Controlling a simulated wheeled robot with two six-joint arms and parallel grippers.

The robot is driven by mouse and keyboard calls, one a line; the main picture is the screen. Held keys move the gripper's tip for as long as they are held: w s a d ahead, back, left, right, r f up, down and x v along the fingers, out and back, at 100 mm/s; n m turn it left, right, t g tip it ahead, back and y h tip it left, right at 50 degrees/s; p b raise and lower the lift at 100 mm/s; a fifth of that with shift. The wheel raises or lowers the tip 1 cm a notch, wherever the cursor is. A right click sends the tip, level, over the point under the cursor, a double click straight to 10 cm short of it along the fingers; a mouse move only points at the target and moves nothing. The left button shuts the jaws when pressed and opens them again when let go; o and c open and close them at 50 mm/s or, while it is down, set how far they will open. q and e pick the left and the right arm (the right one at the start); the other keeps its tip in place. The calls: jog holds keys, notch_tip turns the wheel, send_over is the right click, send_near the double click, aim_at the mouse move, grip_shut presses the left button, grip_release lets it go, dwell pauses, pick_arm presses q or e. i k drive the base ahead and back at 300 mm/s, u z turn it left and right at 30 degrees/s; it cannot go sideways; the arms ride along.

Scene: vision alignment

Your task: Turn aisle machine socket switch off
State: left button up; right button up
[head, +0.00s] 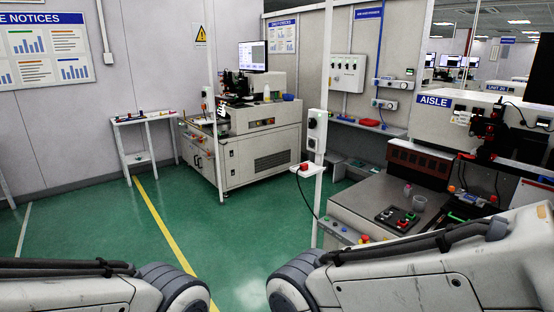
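The aisle machine stands at the right, with a blue AISLE sign (435,101) on its white upper housing. A white post (327,62) rises just left of its metal worktop. A grey-white switch box (317,131) is fixed to this post, with a dark round knob and what looks like a socket below it. The knob's setting is too small to read. Links of both my arms show along the bottom edge, well in front of the post. Neither gripper is in the picture.
A red button (304,166) sits on a small white shelf on the post, with a cable hanging below. A button panel (397,219) and a clear cup (419,203) are on the worktop. Another machine (262,150) stands behind. Green floor (90,225) is open at left.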

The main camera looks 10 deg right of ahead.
aim_at(313, 122)
jog(key=z, duration=0.25)
jog(key=i, duration=0.65)
jog(key=z, duration=0.2)
jog(key=k, duration=0.6)
jog(key=u, duration=0.6)
jog(key=i, duration=1.25)
jog(key=u, duration=0.05)
